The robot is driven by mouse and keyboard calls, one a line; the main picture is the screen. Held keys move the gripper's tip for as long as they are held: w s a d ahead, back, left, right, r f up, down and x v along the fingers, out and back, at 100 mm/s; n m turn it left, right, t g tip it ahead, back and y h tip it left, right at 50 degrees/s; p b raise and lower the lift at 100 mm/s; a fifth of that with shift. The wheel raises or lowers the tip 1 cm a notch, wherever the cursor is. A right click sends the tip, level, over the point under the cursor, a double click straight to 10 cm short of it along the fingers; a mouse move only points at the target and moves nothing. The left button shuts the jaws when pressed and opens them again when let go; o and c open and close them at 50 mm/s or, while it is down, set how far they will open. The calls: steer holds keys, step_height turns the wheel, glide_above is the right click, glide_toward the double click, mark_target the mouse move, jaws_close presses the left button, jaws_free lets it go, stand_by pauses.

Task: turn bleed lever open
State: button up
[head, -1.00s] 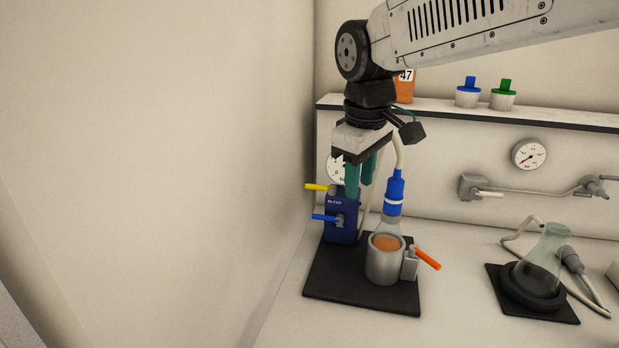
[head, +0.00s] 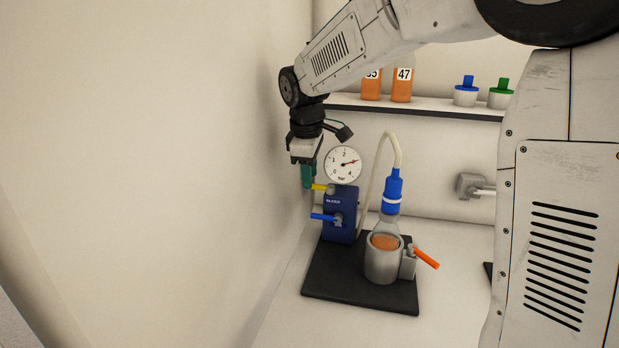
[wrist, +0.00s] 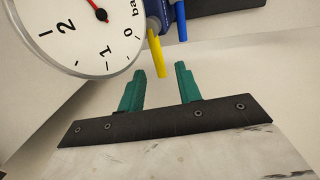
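A dark blue block (head: 339,222) stands on the black base plate (head: 333,285) and bears a small label too blurred to read surely. A yellow lever (head: 320,187) sticks out left from its top, and a blue lever (head: 324,217) sticks out left below. I cannot tell for sure which is the bleed lever. My gripper (head: 307,178) points down at the yellow lever's outer end. In the wrist view its green fingers are apart, with the yellow lever's tip (wrist: 160,66) in line with the gap between them; contact is unclear.
A round pressure gauge (head: 342,165) is close to the right of my gripper. The left wall (head: 200,170) is near on the other side. A metal cup (head: 382,262) with orange liquid and an orange handle (head: 427,258) stands on the base plate, under a blue fitting (head: 393,187).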

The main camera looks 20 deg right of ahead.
steer(key=shift+w+d+f, duration=0.1)
steer(key=shift+f, duration=0.65)
jaws_close()
